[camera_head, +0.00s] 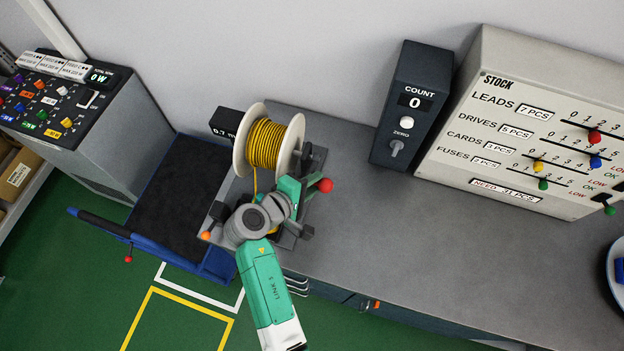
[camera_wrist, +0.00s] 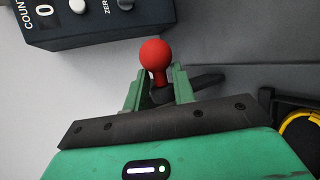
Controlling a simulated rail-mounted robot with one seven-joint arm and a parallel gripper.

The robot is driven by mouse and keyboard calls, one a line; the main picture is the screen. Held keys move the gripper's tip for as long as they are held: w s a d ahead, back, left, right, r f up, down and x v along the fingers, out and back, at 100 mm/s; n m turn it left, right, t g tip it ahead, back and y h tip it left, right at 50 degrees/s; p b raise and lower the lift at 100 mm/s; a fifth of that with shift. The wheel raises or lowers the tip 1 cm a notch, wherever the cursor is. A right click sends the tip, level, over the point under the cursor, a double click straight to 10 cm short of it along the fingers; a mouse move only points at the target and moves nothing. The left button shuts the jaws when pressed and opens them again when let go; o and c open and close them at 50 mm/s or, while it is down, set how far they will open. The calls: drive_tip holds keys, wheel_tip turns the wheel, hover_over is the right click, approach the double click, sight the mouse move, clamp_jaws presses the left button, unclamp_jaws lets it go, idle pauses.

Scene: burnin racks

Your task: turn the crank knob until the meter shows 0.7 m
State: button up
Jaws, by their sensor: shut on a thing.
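The crank knob (camera_head: 325,185) is a red ball at the right side of the cable winder. In the wrist view the red knob (camera_wrist: 155,54) stands between the fingertips on a short red stem, with the dark crank arm (camera_wrist: 200,83) behind. My gripper (camera_head: 307,188) is shut on it; the fingers also show in the wrist view (camera_wrist: 161,88). The winder carries a white-flanged spool (camera_head: 297,140) wound with yellow cable (camera_head: 267,145). The dark meter box (camera_head: 226,123) is behind the spool and seems to read 0.7 m; the spool flange partly covers its right side.
The grey bench (camera_head: 420,245) is clear right of the winder. A COUNT box (camera_head: 401,125) showing 0 and a STOCK panel (camera_head: 480,125) with sliders stand at the back. A blue-framed cart (camera_head: 180,190) and a button console (camera_head: 110,120) are at left.

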drive_tip(key=o, duration=1)
drive_tip(key=shift+s+d+f, duration=0.1)
drive_tip(key=shift+o, duration=0.2)
drive_tip(key=v, duration=0.8)
